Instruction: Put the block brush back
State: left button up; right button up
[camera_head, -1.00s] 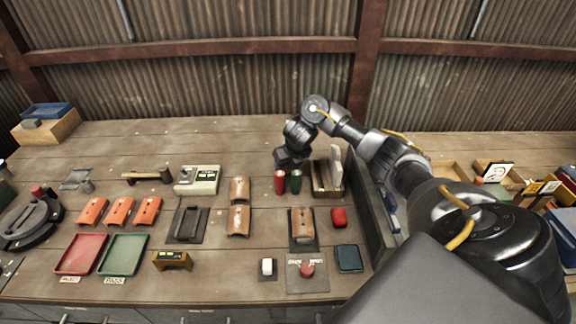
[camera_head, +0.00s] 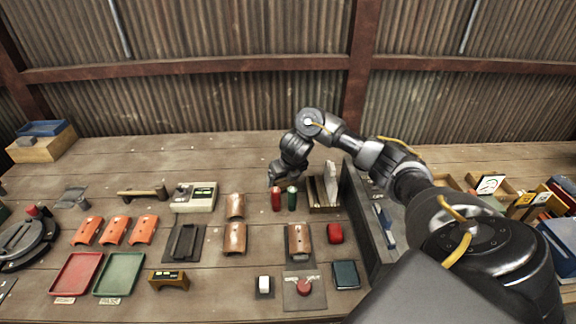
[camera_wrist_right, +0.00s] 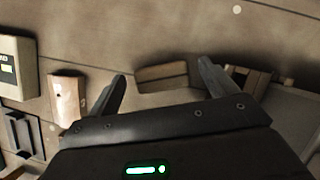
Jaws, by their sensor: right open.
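A brown block (camera_wrist_right: 163,76) with a paler, wood-like top edge lies on the bench in the right wrist view; it looks like the block brush. It lies between and just beyond the two fingertips, apart from them. The brown block is not clearly visible in the head view, where my gripper and wrist cover that part of the bench. My left gripper is not in view.
A grey box (camera_head: 194,197) and curved tiles lie left. The bench behind is clear.

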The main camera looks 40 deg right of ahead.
jog(key=p+v, duration=0.3)
jog(key=v, duration=0.7)
jog(key=shift+s+f, duration=0.1)
